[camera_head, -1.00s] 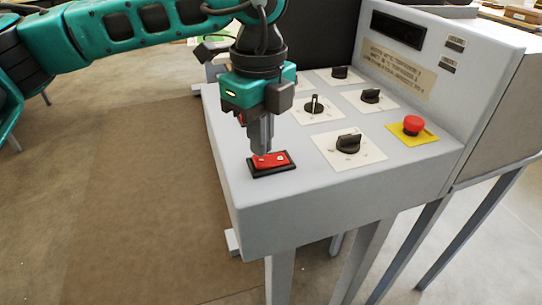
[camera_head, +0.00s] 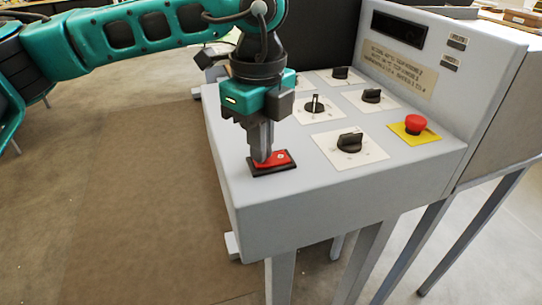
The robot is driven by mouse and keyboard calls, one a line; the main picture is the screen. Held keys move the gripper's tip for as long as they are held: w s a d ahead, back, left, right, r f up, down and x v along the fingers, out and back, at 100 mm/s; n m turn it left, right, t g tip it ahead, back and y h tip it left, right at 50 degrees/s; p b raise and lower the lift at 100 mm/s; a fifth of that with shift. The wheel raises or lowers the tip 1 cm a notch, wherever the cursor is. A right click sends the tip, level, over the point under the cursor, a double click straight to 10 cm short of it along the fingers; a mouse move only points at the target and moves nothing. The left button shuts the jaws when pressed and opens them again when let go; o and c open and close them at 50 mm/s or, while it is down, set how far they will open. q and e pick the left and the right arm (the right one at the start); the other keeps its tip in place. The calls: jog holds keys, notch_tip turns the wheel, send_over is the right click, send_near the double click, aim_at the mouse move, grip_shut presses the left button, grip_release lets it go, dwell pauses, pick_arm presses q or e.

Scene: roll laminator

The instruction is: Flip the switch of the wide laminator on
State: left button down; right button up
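The laminator (camera_head: 330,205) is a grey machine with a sloping control panel. Its red rocker switch (camera_head: 281,161) sits in a black frame near the panel's front left corner. My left gripper (camera_head: 263,160) points down over the switch, its fingertips at the left part of the red rocker and seemingly touching it. The fingers look close together with nothing held between them. They hide part of the rocker's left side. My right gripper is not in view.
Several black rotary knobs on white plates, one of them the front knob (camera_head: 349,143), stand right of and behind the switch. A red emergency button (camera_head: 415,123) on a yellow plate is further right. A dark display (camera_head: 398,29) is on the upright back panel. Brown floor (camera_head: 140,200) is clear at left.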

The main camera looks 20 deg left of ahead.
pick_arm(q)
jog(key=shift+f, duration=0.2)
jog(key=shift+r, duration=0.1)
jog(key=shift+r+p, duration=1.95)
jog(key=shift+r, duration=1.6)
jog(key=shift+f, duration=0.1)
